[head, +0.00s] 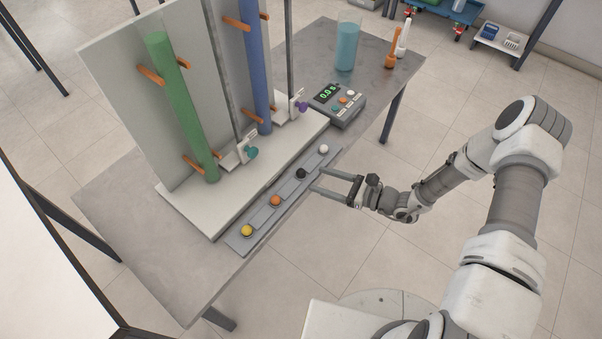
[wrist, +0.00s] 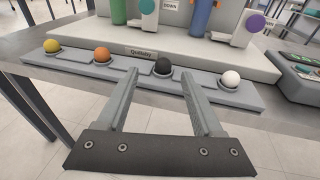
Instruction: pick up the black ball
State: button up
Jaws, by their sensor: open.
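The black ball (head: 301,173) sits in a shallow seat on a long grey tray (head: 262,213) at the table's front edge. In the wrist view the black ball (wrist: 162,67) appears between and beyond my two fingers. My gripper (head: 317,179) is open and empty, with its fingertips close to the tray on the near side of the ball. In the wrist view my gripper (wrist: 160,80) points toward the tray. I cannot tell whether the fingertips reach beside the ball.
On the same tray are a white ball (head: 323,149), an orange ball (head: 275,200) and a yellow ball (head: 246,230). Behind it stands a board with a green tube (head: 182,108) and a blue tube (head: 256,70). A display box (head: 337,104) and a beaker (head: 347,45) stand farther back.

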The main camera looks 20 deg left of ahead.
aim_at(305, 174)
jog(key=x, duration=0.1)
jog(key=b+x, duration=0.1)
jog(key=x, duration=0.3)
jog(key=shift+w+f+b, duration=0.25)
jog(key=shift+w+b, duration=0.05)
jog(key=shift+w, duration=0.05)
jog(key=shift+d, duration=0.1)
grip_shut()
